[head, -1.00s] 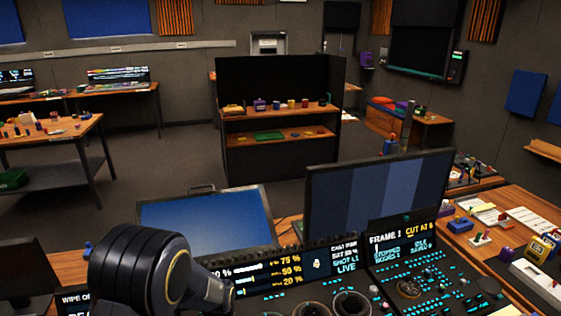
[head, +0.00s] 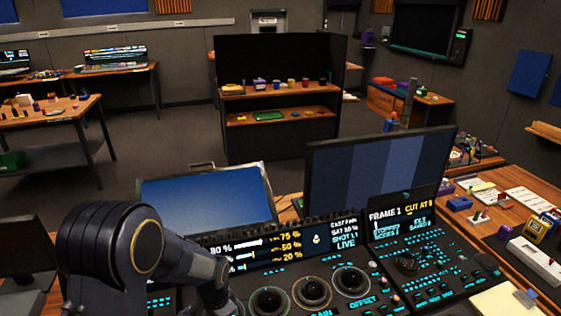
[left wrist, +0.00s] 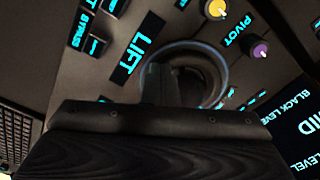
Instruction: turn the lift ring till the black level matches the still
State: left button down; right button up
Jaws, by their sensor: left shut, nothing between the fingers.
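The lift ring (left wrist: 218,72), a dark ring with a pale rim, is in the left wrist view beside the upside-down-tilted LIFT label (left wrist: 140,52). My left gripper (left wrist: 165,85) is shut and empty; its fingers cover the ring's left part. I cannot tell whether they touch it. A small part of a screen reading BLACK LEVEL (left wrist: 295,108) shows at the right edge. In the head view my left arm reaches down over the panel, and its gripper is out of frame. The large monitor (head: 375,180) shows vertical blue-grey bands. My right gripper is not in view.
Three round controls (head: 313,291) stand in a row on the panel right of my left arm. A yellow knob (left wrist: 216,8) and a purple knob (left wrist: 260,48) lie near the lift ring. A blue-screened monitor (head: 205,200) stands behind the panel.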

pick_arm(q)
jog(key=shift+s+a+m, duration=0.1)
jog(key=shift+a+m, duration=0.3)
jog(key=shift+m, duration=0.6)
jog(key=shift+b, duration=0.3)
jog(key=shift+a+f+m, duration=0.1)
jog(key=shift+a+m, duration=0.15)
jog(key=shift+m, duration=0.35)
jog(key=shift+a+m, duration=0.15)
jog(key=shift+m, duration=0.25)
jog(key=shift+a+m, duration=0.15)
jog(key=shift+m, duration=0.25)
notch_tip(320, 180, up, 9)
jog(key=p, duration=0.6)
jog(key=shift+w, duration=0.2)
